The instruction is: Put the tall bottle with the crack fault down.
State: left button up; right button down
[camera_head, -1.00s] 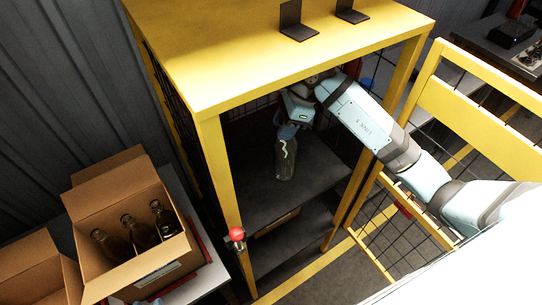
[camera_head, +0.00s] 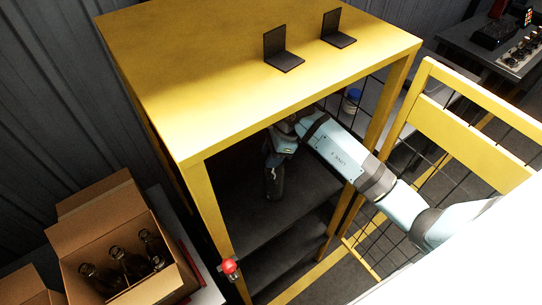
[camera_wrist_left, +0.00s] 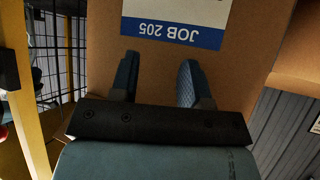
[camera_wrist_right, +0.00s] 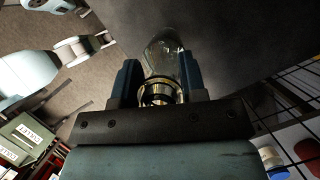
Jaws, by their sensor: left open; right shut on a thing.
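The bottle (camera_head: 274,184) is inside the yellow cabinet, over its dark shelf (camera_head: 300,190). It is a clear glass bottle, hanging roughly upright below my right gripper (camera_head: 280,155). The right wrist view shows the bottle's glass body (camera_wrist_right: 166,58) beyond the fingers of my right gripper (camera_wrist_right: 160,88), which is shut on its neck. I cannot tell whether its base touches the shelf. No crack mark can be made out on it now. My left gripper (camera_wrist_left: 158,72) is open and empty, in front of a cardboard box with a "JOB 205" label (camera_wrist_left: 176,22).
The yellow cabinet's (camera_head: 190,75) roof and posts frame the opening around my right arm. An open cardboard box (camera_head: 150,287) with several dark bottles stands at lower left. A red knob (camera_head: 229,266) sits on the front post. A mesh door (camera_head: 470,110) stands open at right.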

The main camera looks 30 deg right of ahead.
jog(key=shift+f, duration=0.9)
jog(key=c, duration=0.7)
grip_release()
pick_arm(q)
jog(key=shift+w+r, duration=0.15)
jog(key=shift+w, duration=0.1)
jog(key=shift+d, duration=0.1)
